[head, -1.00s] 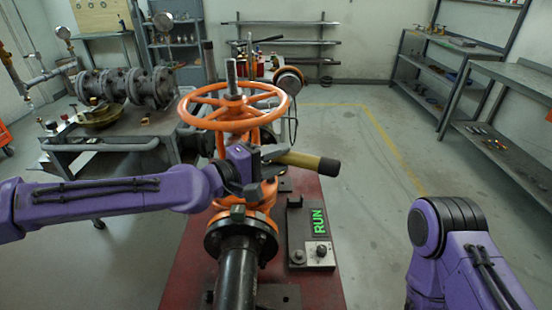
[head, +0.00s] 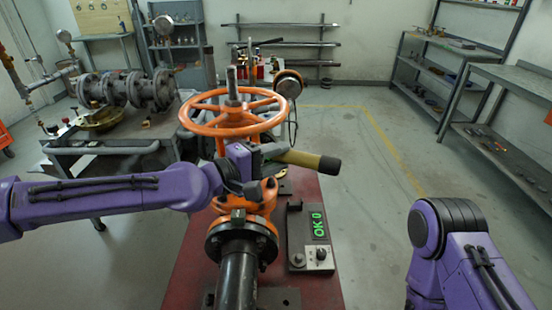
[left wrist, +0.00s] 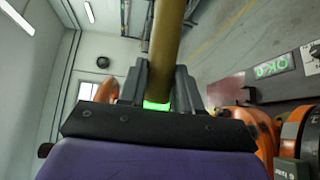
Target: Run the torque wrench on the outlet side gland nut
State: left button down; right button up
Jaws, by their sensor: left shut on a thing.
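The gate valve has an orange handwheel (head: 232,112) on a threaded stem, above an orange body (head: 258,196) and a dark flanged pipe (head: 237,270). My left gripper (head: 275,152) is beside the valve below the wheel, shut on the torque wrench (head: 312,161), whose olive handle with a black end points right. In the left wrist view the wrench handle (left wrist: 166,45) runs between the fingers, with a green glow at its base. The wrench head and the gland nuts are hidden behind my gripper and arm. My right gripper is out of view.
A control box (head: 296,240) on the red bench (head: 325,285) has a lit green display (head: 318,224) reading OK and a knob. A grey cart with flanged valve parts (head: 125,90) stands at left. Shelving (head: 455,75) lines the right wall. The floor between is clear.

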pick_arm(q)
jog(key=shift+r, duration=0.75)
jog(key=s+d, duration=0.5)
jog(key=d, duration=0.8)
jog(key=shift+s+p, duration=0.15)
jog(key=shift+p, duration=0.3)
jog(key=shift+a, duration=0.1)
